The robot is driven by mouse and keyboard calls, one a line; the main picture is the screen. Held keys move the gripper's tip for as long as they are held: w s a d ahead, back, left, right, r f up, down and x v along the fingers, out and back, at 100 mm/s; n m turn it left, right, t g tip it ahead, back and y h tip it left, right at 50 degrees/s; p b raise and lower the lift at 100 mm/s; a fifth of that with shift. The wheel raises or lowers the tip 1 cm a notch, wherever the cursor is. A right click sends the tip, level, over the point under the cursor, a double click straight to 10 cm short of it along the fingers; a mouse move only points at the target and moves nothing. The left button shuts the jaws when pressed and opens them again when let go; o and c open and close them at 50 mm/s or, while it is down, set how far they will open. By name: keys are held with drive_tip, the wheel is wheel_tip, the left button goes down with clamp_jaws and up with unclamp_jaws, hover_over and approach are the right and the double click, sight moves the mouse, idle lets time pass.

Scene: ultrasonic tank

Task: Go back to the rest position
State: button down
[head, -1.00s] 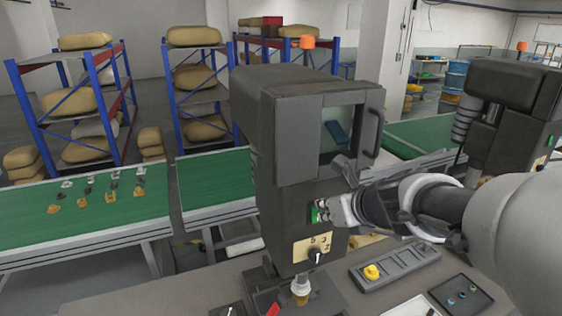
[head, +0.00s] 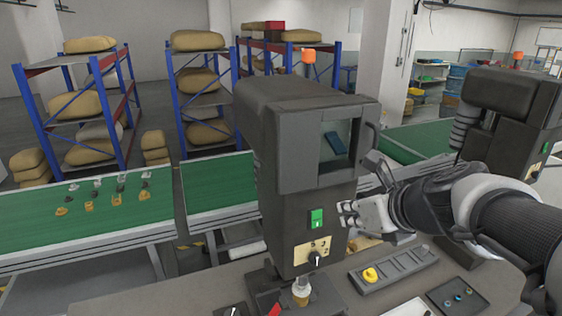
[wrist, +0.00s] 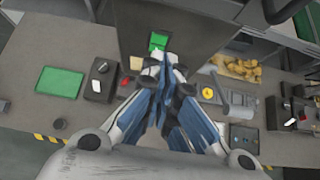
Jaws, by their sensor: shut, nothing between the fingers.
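My gripper (head: 345,210) is shut and empty, a short way to the right of the green switch (head: 316,219) on the dark machine (head: 300,130). In the head view there is a gap between the fingertips and the switch. In the wrist view the gripper's closed fingers (wrist: 165,75) point up toward the green switch (wrist: 158,41). My arm reaches in from the right side of the head view.
A slotted tray (head: 395,272) with a yellow knob (head: 370,275) lies on the bench (head: 150,298) below my gripper. A rotary dial (head: 315,257) is on the machine's front. A second machine (head: 515,105) stands at right. Green conveyors (head: 90,235) run behind.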

drive_tip(key=s+a+f+n+g+b, duration=0.3)
drive_tip(key=s+a+f+n+b, duration=0.2)
drive_tip(key=s+f+n+b, duration=0.65)
drive_tip(key=s+d+f+n+g+h+b, duration=0.2)
drive_tip(key=s+f+n+b, duration=0.7)
drive_tip(key=f+n, duration=0.8)
drive_tip(key=s+n+h, duration=0.1)
drive_tip(key=s+n, duration=0.2)
drive_tip(key=shift+s+d+f+n, duration=0.2)
drive_tip(key=shift+s+f+n, duration=0.05)
drive_tip(key=shift+s+n, duration=0.1)
